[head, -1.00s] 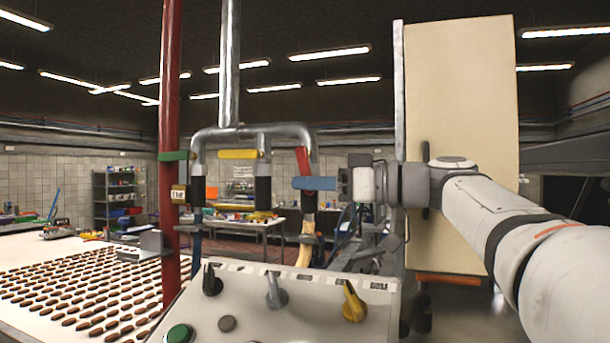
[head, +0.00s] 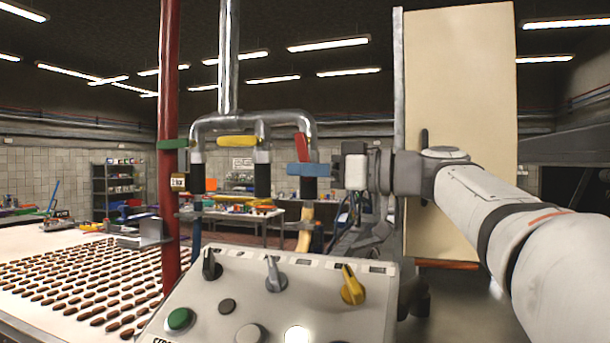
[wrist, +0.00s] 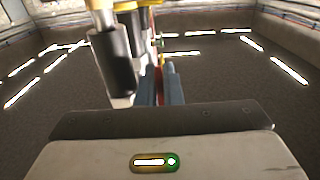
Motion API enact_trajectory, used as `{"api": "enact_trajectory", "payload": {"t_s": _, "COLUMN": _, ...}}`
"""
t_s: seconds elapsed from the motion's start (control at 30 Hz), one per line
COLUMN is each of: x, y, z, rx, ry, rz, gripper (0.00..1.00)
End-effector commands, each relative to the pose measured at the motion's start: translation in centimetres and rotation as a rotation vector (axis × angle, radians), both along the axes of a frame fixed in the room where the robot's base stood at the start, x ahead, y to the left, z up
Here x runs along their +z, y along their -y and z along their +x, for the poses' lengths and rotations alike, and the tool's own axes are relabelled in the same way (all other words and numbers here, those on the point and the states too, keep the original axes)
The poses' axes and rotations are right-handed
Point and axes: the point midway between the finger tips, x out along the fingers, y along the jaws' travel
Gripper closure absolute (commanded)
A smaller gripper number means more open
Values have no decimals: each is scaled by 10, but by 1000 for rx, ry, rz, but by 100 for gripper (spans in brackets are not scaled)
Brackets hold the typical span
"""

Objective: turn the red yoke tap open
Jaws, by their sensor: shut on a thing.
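The red tap handle (head: 302,146) sits on the right branch of the metal yoke pipe (head: 280,120) in the head view. It leans, its upper end to the left. My gripper (head: 308,169) reaches in from the right, and its blue fingers are shut on the handle's lower part. The fingers hide that part and some of the black sleeve below. In the wrist view, a strip of the red handle (wrist: 158,85) shows between the two blue fingers (wrist: 160,88). The yellow handle (head: 237,141) and green handle (head: 172,143) lie crosswise on the neighbouring pipes.
A sloped control panel (head: 240,300) with knobs and buttons stands below the taps. A red vertical pipe (head: 169,80) is at the left. A table (head: 20,250) with rows of brown pieces lies further left. A cream cabinet door (head: 460,100) stands behind my arm.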

Motion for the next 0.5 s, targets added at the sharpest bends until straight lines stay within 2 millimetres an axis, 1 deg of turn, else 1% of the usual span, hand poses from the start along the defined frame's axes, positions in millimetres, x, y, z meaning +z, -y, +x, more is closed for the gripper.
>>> {"api": "enact_trajectory", "payload": {"t_s": 0.03, "x": -6, "y": -1, "z": 0, "rx": -1, "ry": 10, "rz": 20, "gripper": 100}}
{"api": "enact_trajectory", "payload": {"t_s": 0.1, "x": -8, "y": -3, "z": 0, "rx": 0, "ry": 21, "rz": 46, "gripper": 100}}
{"api": "enact_trajectory", "payload": {"t_s": 0.5, "x": -5, "y": -10, "z": 2, "rx": 1, "ry": 74, "rz": 192, "gripper": 100}}
